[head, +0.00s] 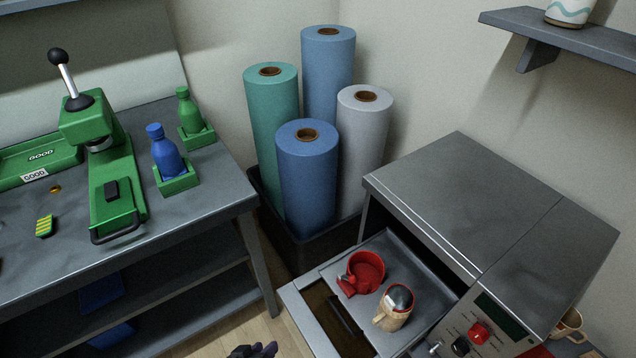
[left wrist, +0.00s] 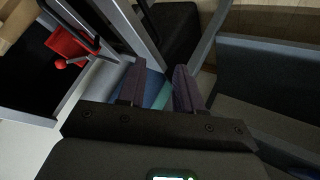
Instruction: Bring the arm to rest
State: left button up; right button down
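My left gripper (head: 255,350) just enters the head view at the bottom edge, in front of the open drawer and apart from it. In the left wrist view the left gripper (left wrist: 160,82) has its two dark fingers spread with nothing held between them. My right gripper is in neither view. A red mug (head: 366,268) and a beige mug (head: 395,312) with a dark shiny rounded thing in its mouth stand on the pulled-out tray (head: 405,255) of the grey machine (head: 500,200).
A grey workbench (head: 215,215) at left carries a green lever press (head: 110,165), a blue bottle (head: 165,155) and a green bottle (head: 188,108). Several rolls (head: 308,175) stand in a dark bin (head: 318,242) behind. Another mug (head: 567,324) is at lower right. A wall shelf (head: 590,38) is upper right.

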pick_arm(q)
jog(key=s+a+r+m+g+y, duration=0.2)
jog(key=s+a+r, duration=0.2)
jog(key=s, duration=0.3)
jog(key=s+a+r+m+g+y, duration=0.1)
jog(key=s+a+r+g+y, duration=0.15)
jog(key=s+a, duration=0.35)
notch_tip(320, 180, up, 22)
jog(key=d+p, duration=0.2)
jog(key=p, duration=2)
notch_tip(320, 180, down, 45)
jog(key=b, duration=4.4)
jog(key=shift+s+a+r+h, duration=0.15)
jog(key=shift+s+a+h, duration=0.05)
jog(key=shift+s+h, duration=0.15)
jog(key=shift+r, duration=0.1)
